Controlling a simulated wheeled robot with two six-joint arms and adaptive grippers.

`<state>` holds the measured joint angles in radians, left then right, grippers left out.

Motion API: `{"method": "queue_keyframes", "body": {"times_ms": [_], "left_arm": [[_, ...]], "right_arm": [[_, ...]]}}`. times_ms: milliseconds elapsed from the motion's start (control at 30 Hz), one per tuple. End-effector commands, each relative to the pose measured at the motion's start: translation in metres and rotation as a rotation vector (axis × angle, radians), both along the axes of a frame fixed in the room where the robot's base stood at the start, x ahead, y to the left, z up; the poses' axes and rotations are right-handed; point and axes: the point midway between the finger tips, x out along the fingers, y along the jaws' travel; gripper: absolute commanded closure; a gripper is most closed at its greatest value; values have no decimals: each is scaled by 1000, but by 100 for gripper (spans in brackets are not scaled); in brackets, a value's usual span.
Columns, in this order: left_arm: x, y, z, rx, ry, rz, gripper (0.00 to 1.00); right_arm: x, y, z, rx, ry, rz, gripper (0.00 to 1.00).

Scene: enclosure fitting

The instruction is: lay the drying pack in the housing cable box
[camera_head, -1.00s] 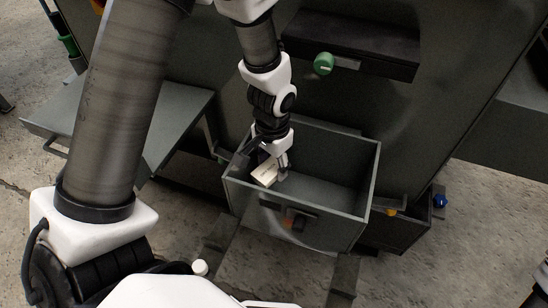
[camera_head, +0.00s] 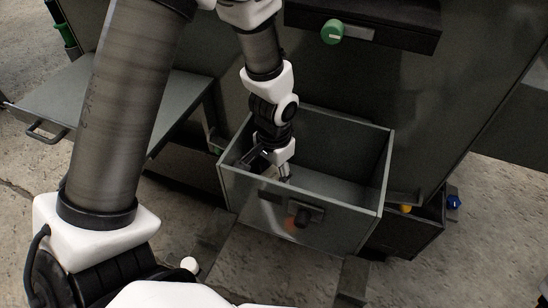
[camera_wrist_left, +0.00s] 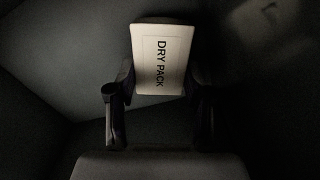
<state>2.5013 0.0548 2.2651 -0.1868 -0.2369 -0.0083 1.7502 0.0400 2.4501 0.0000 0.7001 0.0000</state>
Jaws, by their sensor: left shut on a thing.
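The drying pack (camera_wrist_left: 161,58) is a pale block labelled "DRY PACK". In the left wrist view it sits between the two dark fingers of my left gripper (camera_wrist_left: 158,105), which is shut on it. In the head view my left gripper (camera_head: 277,172) reaches down inside the open housing cable box (camera_head: 347,216), near its left front corner. The box is a grey open-topped drawer with a dark handle on its front. The pack is mostly hidden behind the box's front wall in the head view. I cannot tell whether it touches the box floor. My right gripper is not in view.
The dark cabinet (camera_head: 450,70) stands behind the box, with a green knob (camera_head: 332,32) above. A grey flap with a handle (camera_head: 150,95) sticks out at the left. A lower drawer (camera_head: 415,232) with yellow and blue knobs lies at the right. The box's right side is empty.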

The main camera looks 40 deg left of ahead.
Motion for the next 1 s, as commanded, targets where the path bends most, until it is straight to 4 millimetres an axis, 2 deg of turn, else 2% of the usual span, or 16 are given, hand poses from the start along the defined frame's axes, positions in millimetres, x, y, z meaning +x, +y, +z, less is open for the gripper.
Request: {"method": "queue_keyframes", "body": {"times_ms": [233, 267, 300, 333, 600, 733, 867, 1000], "left_arm": [[0, 0, -5, 0, 0, 1, 89], [0, 0, -5, 0, 0, 1, 42], [0, 0, -5, 0, 0, 1, 28], [0, 0, -5, 0, 0, 1, 24], [0, 0, -4, 0, 0, 1, 24], [1, 0, 6, 1, -2, 0, 24], [1, 0, 36, 1, -3, 2, 24], [1, 0, 76, 0, -4, 2, 24]], "right_arm": [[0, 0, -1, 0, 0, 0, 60], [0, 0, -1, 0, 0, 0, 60], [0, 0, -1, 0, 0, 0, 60], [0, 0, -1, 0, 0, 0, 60], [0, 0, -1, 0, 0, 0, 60], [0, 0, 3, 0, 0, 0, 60], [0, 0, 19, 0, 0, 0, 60], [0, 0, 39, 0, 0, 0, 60]]}}
